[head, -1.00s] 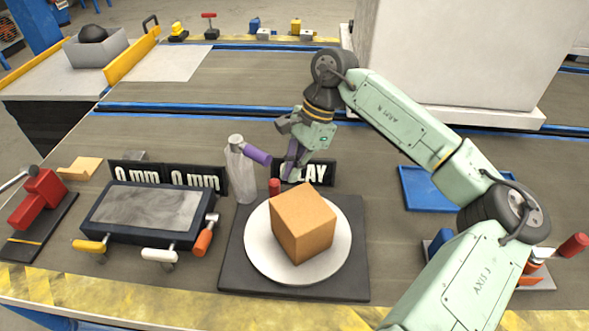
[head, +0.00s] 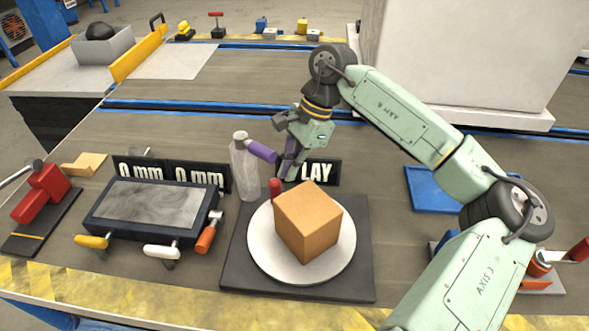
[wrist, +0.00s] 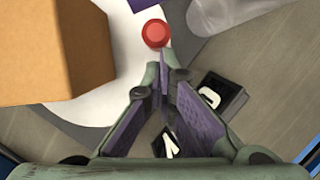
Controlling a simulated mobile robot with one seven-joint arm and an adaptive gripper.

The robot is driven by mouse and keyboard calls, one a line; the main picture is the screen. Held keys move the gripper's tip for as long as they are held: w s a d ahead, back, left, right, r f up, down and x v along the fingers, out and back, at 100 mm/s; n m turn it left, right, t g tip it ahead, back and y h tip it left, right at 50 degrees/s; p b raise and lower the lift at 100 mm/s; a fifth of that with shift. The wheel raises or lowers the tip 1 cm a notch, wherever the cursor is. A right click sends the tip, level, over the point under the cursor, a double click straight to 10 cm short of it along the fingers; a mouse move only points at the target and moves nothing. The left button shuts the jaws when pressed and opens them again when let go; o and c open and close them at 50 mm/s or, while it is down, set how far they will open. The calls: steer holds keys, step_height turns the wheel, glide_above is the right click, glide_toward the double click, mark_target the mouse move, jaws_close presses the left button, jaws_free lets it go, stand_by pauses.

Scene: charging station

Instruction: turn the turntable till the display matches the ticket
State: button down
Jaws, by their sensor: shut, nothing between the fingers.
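The turntable is a white round disc (head: 262,254) on a dark square base (head: 240,283), with a plain orange-brown box (head: 308,222) on it. A red knob (head: 275,187) stands upright at the disc's back left edge; it also shows in the wrist view (wrist: 155,33). My gripper (head: 287,173) is shut and empty, fingers down, behind and right of the knob. In the wrist view its purple-padded fingertips (wrist: 164,74) are close to the knob with a small gap. A black sign (head: 322,172) behind the disc reads "LAY", its left part hidden by my gripper. I cannot identify a ticket.
Two black "0 mm" signs (head: 198,176) stand behind a dark framed tray (head: 150,210) with handles. A red clamp (head: 45,190) is far left. A blue tray (head: 432,192) lies right, behind my arm.

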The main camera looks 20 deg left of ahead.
mark_target(273, 178)
steer(key=shift+s+a+f+b, duration=0.1)
steer(key=shift+s+a+b, duration=0.5)
steer(key=shift+a, duration=0.1)
steer(key=shift+s+a+b, duration=0.5)
steer(key=shift+s+a, duration=0.1)
steer(key=shift+s, duration=0.05)
steer(key=shift+s+a, duration=0.1)
steer(key=shift+s, duration=0.05)
